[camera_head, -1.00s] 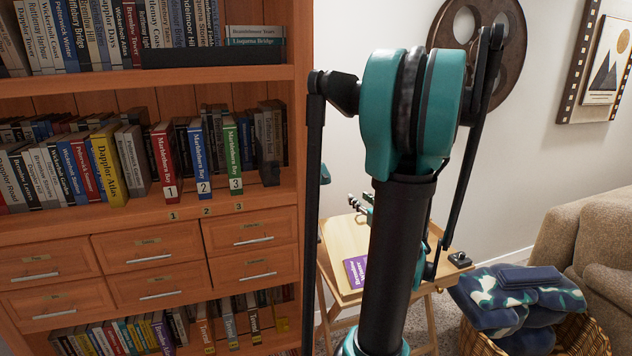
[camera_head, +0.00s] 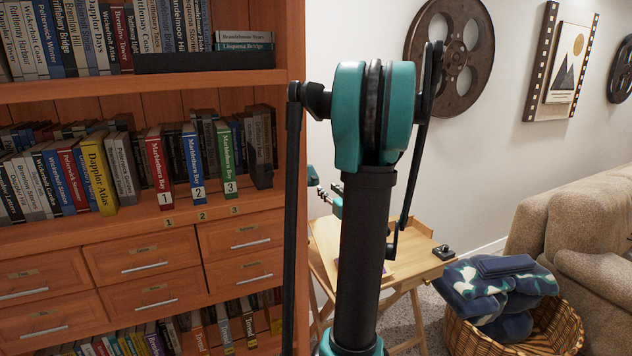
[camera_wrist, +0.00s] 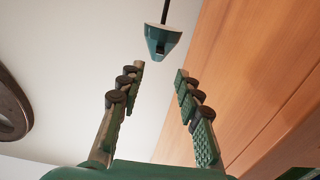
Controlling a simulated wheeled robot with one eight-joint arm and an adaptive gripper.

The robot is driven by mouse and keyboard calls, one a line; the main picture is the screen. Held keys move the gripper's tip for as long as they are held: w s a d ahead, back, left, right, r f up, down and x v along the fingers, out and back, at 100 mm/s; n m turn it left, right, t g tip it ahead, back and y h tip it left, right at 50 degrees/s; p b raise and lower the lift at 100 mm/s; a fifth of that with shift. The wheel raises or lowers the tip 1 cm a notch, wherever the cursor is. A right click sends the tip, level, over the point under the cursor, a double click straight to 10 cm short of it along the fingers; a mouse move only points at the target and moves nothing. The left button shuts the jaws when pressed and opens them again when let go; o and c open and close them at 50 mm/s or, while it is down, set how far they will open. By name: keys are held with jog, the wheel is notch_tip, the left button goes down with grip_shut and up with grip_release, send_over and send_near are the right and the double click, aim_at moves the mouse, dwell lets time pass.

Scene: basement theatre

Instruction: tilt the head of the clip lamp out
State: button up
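The clip lamp's teal head (camera_wrist: 163,42) hangs on a dark rod at the top middle of the wrist view, just beyond my fingertips. In the head view, a small teal piece that looks like the lamp head (camera_head: 312,175) shows beside the bookcase's right edge. The lamp's clip is not visible. My gripper (camera_wrist: 159,72) is open and empty, its two padded fingers apart, pointing toward the lamp head without visible contact. In the head view, my gripper (camera_head: 329,197) shows partly behind my arm, close to the teal piece.
The wooden bookcase (camera_head: 170,222) with books and drawers fills the left. A small wooden folding table (camera_head: 415,262) stands behind my arm, with a small dark object (camera_head: 443,251) on it. A wicker basket (camera_head: 560,335) of blankets and a beige sofa (camera_head: 575,220) are at the right.

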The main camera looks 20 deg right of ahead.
aim_at(316, 179)
jog(key=w, duration=1)
jog(key=shift+w+a, duration=0.15)
jog(key=shift+c, duration=0.3)
grip_shut()
